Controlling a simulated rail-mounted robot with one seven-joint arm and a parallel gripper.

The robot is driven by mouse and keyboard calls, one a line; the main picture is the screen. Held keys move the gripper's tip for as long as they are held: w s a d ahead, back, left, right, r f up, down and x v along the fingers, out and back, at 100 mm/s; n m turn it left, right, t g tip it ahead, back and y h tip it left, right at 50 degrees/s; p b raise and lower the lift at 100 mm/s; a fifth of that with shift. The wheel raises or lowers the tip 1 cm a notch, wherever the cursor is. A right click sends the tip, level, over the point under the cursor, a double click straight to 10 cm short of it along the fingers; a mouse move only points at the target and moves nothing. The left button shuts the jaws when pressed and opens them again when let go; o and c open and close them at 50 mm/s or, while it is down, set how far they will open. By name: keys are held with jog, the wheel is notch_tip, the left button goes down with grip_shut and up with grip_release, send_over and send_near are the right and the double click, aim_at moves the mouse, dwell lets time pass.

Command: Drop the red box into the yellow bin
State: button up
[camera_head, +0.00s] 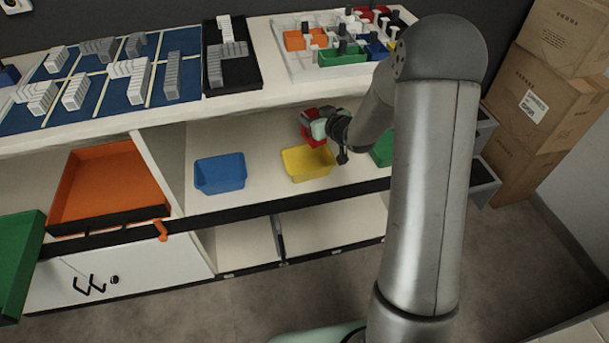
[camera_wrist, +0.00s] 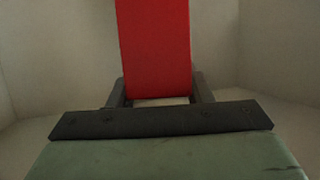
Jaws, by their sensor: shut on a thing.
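The red box (camera_head: 314,136) is in my gripper (camera_head: 310,131), over the back part of the yellow bin in the head view. In the wrist view the red box (camera_wrist: 154,45) stands out between the two dark fingers of my gripper (camera_wrist: 158,88), which are shut on it. The yellow bin (camera_head: 306,165) sits open on the shelf below the worktop. The box hides part of its back rim. Whether the box touches the bin cannot be told. The bin does not show in the wrist view.
A blue bin (camera_head: 220,174) stands left of the yellow one, and a green bin (camera_head: 382,150) is partly hidden behind my arm. The worktop (camera_head: 190,117) above holds boards with several blocks. An orange drawer (camera_head: 110,185) is at left, cartons (camera_head: 545,105) at right.

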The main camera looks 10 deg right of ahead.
jog(key=shift+f+b, duration=1.95)
jog(key=shift+f, duration=1)
jog(key=o, duration=1.1)
jog(key=p+v, duration=0.2)
jog(key=v, duration=1.5)
jog(key=shift+s+p, duration=0.15)
jog(key=shift+p, duration=0.15)
jog(key=shift+d+r, duration=0.1)
